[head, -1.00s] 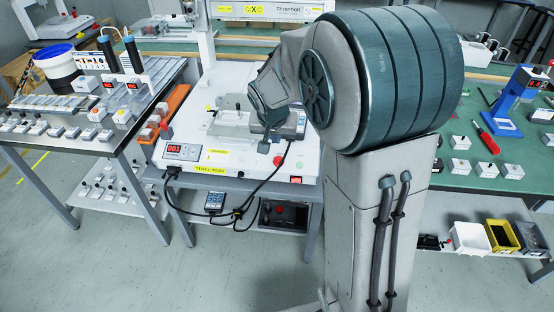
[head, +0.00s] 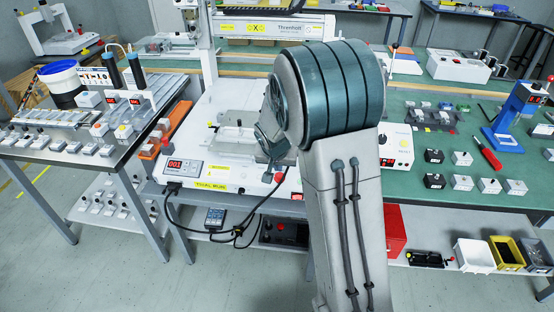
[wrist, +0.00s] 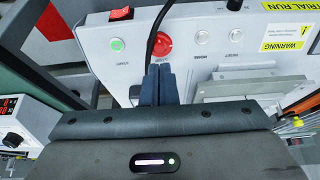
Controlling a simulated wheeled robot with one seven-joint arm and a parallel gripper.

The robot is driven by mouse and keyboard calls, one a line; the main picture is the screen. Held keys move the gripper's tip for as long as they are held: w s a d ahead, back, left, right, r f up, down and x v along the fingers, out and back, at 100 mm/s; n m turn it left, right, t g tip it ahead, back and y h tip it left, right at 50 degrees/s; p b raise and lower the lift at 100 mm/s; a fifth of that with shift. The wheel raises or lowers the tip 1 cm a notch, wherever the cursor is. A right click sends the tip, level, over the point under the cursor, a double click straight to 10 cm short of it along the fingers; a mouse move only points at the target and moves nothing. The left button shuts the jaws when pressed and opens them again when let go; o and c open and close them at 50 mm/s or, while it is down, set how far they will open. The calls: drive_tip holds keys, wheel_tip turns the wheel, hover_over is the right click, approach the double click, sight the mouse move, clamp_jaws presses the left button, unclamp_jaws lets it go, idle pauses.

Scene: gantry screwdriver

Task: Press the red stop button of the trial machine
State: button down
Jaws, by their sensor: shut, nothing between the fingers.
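My gripper (wrist: 159,70) is shut and empty. Its dark fingertips show just below the red button in the wrist view, apart from it in the picture; I cannot tell the gap in depth. In the head view my arm hides most of the gripper.
A black cable (wrist: 155,28) runs over the panel close beside the red button. A red rocker switch (wrist: 121,13) is at the panel edge. The floor in front is clear.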

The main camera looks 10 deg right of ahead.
sight(280, 177)
drive_tip(key=shift+x, duration=2.75)
drive_tip(key=shift+s+f, duration=0.1)
drive_tip(key=shift+f+b, duration=0.75)
drive_tip(key=shift+b, duration=0.25)
drive_tip(key=shift+d+f, duration=0.1)
drive_tip(key=shift+r, duration=0.4)
drive_tip(key=p+v, duration=0.2)
drive_tip(key=v, duration=1.2)
drive_tip(key=shift+w, duration=0.2)
